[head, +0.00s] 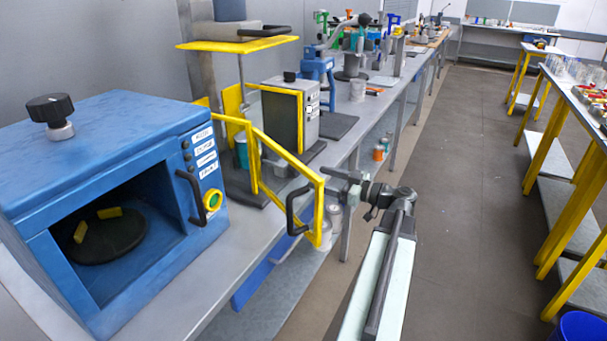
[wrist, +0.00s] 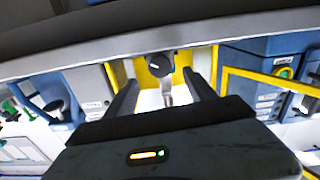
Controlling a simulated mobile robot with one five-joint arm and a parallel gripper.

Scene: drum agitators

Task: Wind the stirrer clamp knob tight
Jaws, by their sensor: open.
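A black knob (wrist: 160,65) on a pale metal stem shows in the wrist view, between my gripper's fingers (wrist: 163,88) and beyond them. The gripper is open and nothing is visibly held. In the head view my gripper (head: 338,182) is beside the corner of a yellow-framed door, at the bench's front edge. A stirrer station with a yellow top plate (head: 238,44), a thin upright rod (head: 241,78) and a dark base stands behind the door. I cannot tell which knob in the head view matches the wrist view's knob.
A blue box machine (head: 110,170) with a black top knob (head: 50,108) fills the left. The yellow-framed door (head: 284,155) with a black handle (head: 292,210) swings out over the bench edge. A grey unit (head: 290,115) stands behind. The floor (head: 450,160) on the right is clear.

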